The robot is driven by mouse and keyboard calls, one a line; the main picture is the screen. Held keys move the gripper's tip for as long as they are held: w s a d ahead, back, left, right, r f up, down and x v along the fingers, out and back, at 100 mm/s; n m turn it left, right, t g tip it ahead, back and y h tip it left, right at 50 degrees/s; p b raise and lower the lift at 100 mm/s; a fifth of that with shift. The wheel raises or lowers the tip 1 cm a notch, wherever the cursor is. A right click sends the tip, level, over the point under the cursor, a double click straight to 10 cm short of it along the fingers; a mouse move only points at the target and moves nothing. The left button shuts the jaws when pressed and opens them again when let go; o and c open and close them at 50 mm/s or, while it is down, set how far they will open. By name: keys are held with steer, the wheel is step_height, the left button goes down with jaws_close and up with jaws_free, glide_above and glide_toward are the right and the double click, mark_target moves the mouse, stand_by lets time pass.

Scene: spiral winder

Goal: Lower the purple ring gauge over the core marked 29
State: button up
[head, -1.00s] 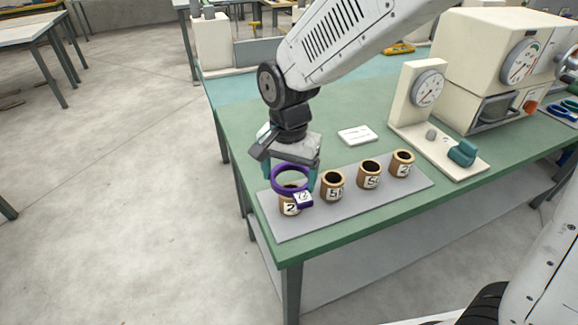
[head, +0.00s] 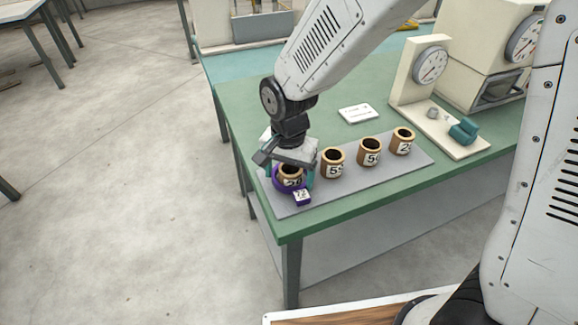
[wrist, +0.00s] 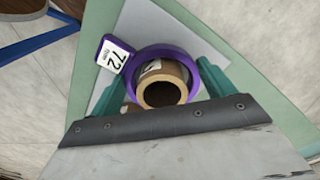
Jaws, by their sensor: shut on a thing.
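The purple ring gauge (head: 276,187), with a white-faced tag reading 72, is around the leftmost brown core (head: 290,170) on the grey plate. The core's open top stands above the ring. Its label is partly covered; I make out a 2 and cannot read the second digit surely. My gripper (head: 289,176) is above this core, its teal fingers shut on the ring from both sides. In the wrist view the ring (wrist: 158,48) encircles the core (wrist: 177,73), which looks off-centre toward the gripper. I cannot tell whether the ring touches the plate.
Three more labelled cores stand in a row to the right: the nearest (head: 332,163), a middle one (head: 369,152) and the far one (head: 402,141). The grey plate (head: 345,180) lies on the green table. A white card (head: 358,114) and a dial stand (head: 432,66) are behind.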

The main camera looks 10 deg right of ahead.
steer(key=shift+f, duration=0.75)
steer(key=o, duration=1)
steer(key=shift+r, duration=0.1)
